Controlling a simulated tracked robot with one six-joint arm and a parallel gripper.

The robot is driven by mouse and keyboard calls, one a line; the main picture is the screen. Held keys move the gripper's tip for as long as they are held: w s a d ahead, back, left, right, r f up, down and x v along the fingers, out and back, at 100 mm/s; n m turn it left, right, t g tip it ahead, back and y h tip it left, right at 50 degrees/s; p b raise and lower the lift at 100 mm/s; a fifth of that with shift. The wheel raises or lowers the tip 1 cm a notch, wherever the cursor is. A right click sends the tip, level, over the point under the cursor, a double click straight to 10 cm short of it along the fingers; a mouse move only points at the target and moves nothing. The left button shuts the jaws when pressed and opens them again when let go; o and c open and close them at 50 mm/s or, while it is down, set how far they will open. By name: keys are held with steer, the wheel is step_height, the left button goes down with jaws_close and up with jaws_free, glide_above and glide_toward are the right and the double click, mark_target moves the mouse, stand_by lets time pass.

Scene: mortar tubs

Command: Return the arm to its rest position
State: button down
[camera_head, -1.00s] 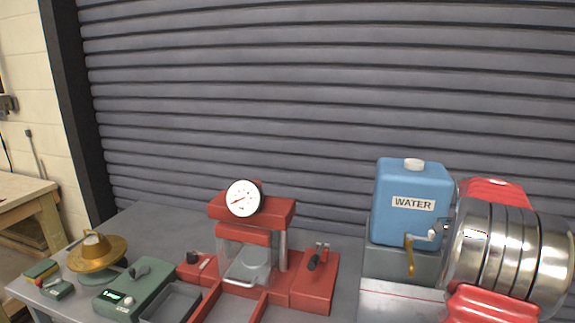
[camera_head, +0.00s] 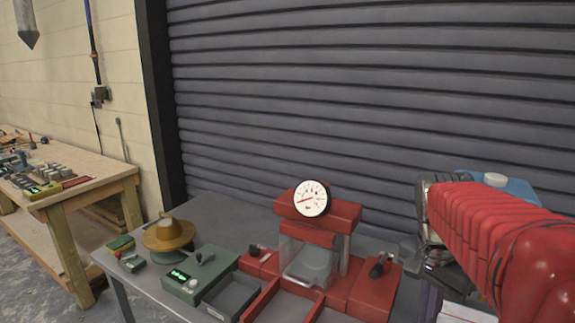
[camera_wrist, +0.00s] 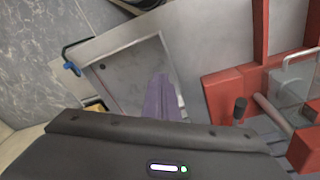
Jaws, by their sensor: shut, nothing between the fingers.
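My arm (camera_head: 490,240) reaches in from the right edge of the head view, red and ribbed, with a dark wrist at its end. My gripper (camera_head: 429,300) points down from that wrist, to the right of the red press. In the wrist view my gripper (camera_wrist: 161,88) shows as shut purple-grey fingers with nothing between them. It is over a grey panel, apart from the red press parts at the right as far as I can tell.
The red press (camera_head: 375,296) with a round gauge (camera_head: 310,199) stands on the grey bench. A green device (camera_head: 199,272), a grey tray (camera_head: 232,296) and a brass bowl (camera_head: 168,236) are left of it. The blue water tank (camera_head: 517,187) is mostly hidden behind my arm. A wooden workbench (camera_head: 88,183) stands at left.

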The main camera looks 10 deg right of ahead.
steer(key=s+a+f+n+t, duration=0.1)
steer(key=s+a+n+t, duration=0.1)
steer(key=a+n, duration=0.5)
steer(key=s+a+f+n+t+y, duration=0.1)
steer(key=s+a+n+t, duration=0.1)
steer(key=a+n, duration=0.5)
steer(key=a+t, duration=0.1)
steer(key=a, duration=0.4)
steer(key=shift+s+a+t, duration=0.2)
steer(key=shift+s+t, duration=0.1)
steer(key=c, duration=2.5)
jaws_free()
steer(key=shift+f, duration=0.1)
steer(key=shift+c, duration=0.2)
steer(key=o, duration=0.9)
steer(key=shift+c, duration=0.2)
